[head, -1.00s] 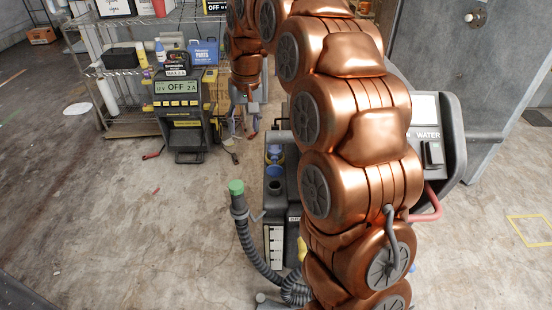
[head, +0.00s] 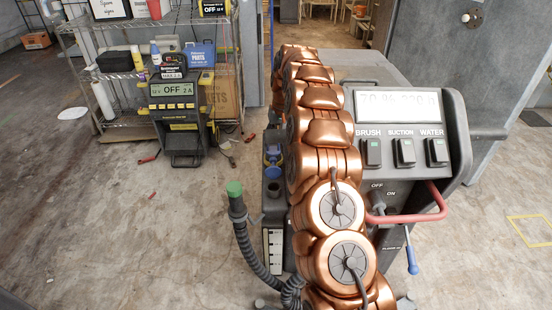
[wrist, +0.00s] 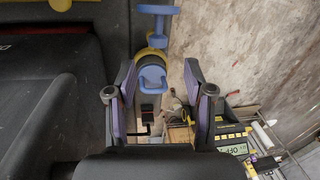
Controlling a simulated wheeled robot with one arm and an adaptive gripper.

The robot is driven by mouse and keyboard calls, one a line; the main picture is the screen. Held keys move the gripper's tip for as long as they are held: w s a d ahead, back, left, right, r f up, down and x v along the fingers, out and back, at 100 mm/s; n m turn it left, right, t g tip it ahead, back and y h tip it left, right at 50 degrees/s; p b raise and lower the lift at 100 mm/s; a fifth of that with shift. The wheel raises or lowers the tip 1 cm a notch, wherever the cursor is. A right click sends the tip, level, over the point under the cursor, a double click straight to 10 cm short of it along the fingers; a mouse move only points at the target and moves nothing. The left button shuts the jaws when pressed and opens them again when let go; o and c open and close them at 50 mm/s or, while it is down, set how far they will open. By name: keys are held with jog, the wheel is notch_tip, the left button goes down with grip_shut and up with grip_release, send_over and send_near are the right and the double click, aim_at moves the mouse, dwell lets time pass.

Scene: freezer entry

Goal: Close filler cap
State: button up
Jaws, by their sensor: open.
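The filler cap appears to be the blue piece (head: 272,172) lifted at the far edge of a dark round filler opening (head: 273,190) on the machine's left side. The opening looks uncovered. In the wrist view a blue bar-shaped piece (wrist: 157,10) at the top edge seems to be this cap. A second blue part (head: 272,155) with a yellow ring lies behind it; in the wrist view it shows between my fingers (wrist: 153,77). My gripper (wrist: 159,68) is open, with nothing visibly held. The head view hides it behind my copper arm. Contact cannot be told.
A corrugated hose with a green end (head: 235,189) stands left of the opening. The machine's control panel (head: 404,135) and red handle (head: 412,214) are at right. A charger (head: 180,115) and a wire shelf (head: 115,80) stand behind.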

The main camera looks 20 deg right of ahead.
aim_at(273, 168)
jog(key=shift+d+f, duration=0.15)
jog(key=shift+f, duration=0.25)
jog(key=f, duration=0.4)
jog(key=a+f+p, duration=0.1)
jog(key=f, duration=0.2)
jog(key=shift+w+f, duration=0.1)
jog(key=shift+w, duration=0.1)
jog(key=shift+c, duration=0.2)
grip_shut()
